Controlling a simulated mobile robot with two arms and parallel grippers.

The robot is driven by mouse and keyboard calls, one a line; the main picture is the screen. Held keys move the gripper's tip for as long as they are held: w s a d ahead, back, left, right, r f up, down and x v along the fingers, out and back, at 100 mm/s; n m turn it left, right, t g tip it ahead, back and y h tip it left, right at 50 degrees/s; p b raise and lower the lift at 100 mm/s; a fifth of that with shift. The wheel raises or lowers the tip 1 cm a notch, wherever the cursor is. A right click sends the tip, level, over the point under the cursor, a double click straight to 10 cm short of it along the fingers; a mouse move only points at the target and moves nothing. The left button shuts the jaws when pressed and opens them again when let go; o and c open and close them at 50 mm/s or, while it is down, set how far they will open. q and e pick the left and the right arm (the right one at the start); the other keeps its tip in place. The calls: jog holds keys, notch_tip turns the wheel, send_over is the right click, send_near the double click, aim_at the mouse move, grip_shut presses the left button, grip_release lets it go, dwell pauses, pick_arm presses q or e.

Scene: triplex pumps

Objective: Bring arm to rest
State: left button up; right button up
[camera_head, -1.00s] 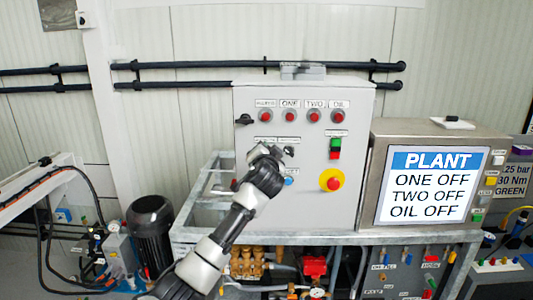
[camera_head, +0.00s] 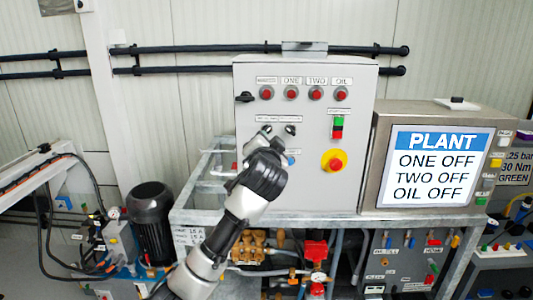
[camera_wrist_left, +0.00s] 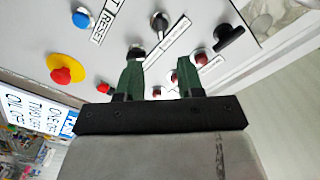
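My left arm reaches up from the bottom of the head view. Its gripper (camera_head: 276,137) is in front of the grey control panel (camera_head: 225,0), beside a dark selector knob (camera_head: 290,130). In the left wrist view, the two dark green fingers of this gripper (camera_wrist_left: 158,72) are spread apart with nothing visible between them. One dark knob (camera_wrist_left: 137,52) appears right at the tip of one finger; whether they touch I cannot tell. Another black selector (camera_wrist_left: 159,22) stands beyond the gap. My right gripper is not in view.
The panel carries red buttons (camera_head: 316,93), a red-yellow emergency stop (camera_head: 334,160) and a blue reset button (camera_wrist_left: 81,18). A screen (camera_head: 437,166) reads ONE OFF, TWO OFF, OIL OFF. A metal frame (camera_head: 330,219) and a black motor (camera_head: 152,215) stand below and to the left.

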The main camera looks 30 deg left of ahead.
pick_arm(q)
jog(key=shift+s+d, duration=0.25)
jog(key=shift+s, duration=0.15)
jog(key=w+d+f+m+g+h+b, duration=0.1)
jog(key=w+f+g+h, duration=0.1)
jog(key=f, duration=1.2)
jog(key=w+d+f+m+g+h+b, duration=0.1)
jog(key=f+h, duration=0.1)
jog(key=f, duration=1.2)
jog(key=s+d+f+g+h+b, duration=0.15)
jog(key=s+f, duration=0.35)
jog(key=f, duration=0.7)
jog(key=s+d+f+g+h+p, duration=0.15)
jog(key=s+f, duration=0.35)
jog(key=f, duration=0.6)
jog(key=s+d+f+g+b, duration=0.15)
jog(key=s+f, duration=0.45)
jog(key=f, duration=0.6)
jog(key=s+d+f+g+h, duration=0.1)
jog(key=s+d+f+g, duration=0.2)
jog(key=s+f, duration=1)
jog(key=s+d+f+n+g+b, duration=0.1)
jog(key=s+f, duration=0.3)
jog(key=s, duration=0.9)
jog(key=s+d+f+n+g+h+b, duration=0.1)
jog(key=s+d+f+g, duration=0.1)
jog(key=s, duration=1.2)
jog(key=shift+s+d+f+g+h, duration=0.15)
jog(key=shift+d+f+g+h, duration=0.3)
jog(key=shift+f, duration=0.5)
